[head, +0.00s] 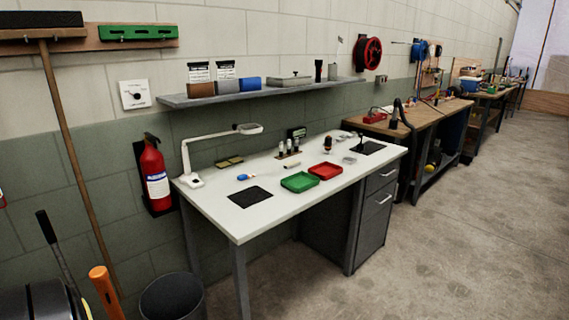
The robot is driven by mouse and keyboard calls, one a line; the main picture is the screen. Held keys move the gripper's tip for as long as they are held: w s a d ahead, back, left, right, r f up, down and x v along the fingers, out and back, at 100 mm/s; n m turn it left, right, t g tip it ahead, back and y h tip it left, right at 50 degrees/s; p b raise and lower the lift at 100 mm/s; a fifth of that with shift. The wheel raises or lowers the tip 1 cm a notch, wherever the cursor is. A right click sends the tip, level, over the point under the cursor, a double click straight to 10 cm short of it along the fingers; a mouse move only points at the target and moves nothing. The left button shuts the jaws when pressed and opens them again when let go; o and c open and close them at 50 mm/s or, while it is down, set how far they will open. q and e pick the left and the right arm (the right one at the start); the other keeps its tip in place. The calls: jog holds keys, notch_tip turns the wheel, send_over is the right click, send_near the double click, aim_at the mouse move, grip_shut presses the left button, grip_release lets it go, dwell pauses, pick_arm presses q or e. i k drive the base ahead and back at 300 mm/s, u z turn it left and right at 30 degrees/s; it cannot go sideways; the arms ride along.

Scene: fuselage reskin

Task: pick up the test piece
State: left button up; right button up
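A white workbench (222,214) stands against the wall, some distance off. I cannot tell for sure which thing on it is the test piece. A small pale cylinder (291,165) lies near the middle of the top, and a small blue and white item (246,177) lies to its left. A black mat (250,196) is at the front left. A green tray (300,182) and a red tray (325,171) sit side by side at the front; both look empty. Neither of my grippers is in view.
A white desk lamp (193,181) stands at the bench's left end. A fire extinguisher (154,175) hangs left of the bench, above a dark bin (172,298). A drawer cabinet (376,212) is under the right end. Open concrete floor (470,240) lies to the right.

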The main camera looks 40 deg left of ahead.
aim_at(293, 164)
jog(key=u, duration=0.75)
jog(key=i, duration=1.45)
jog(key=u, duration=1.1)
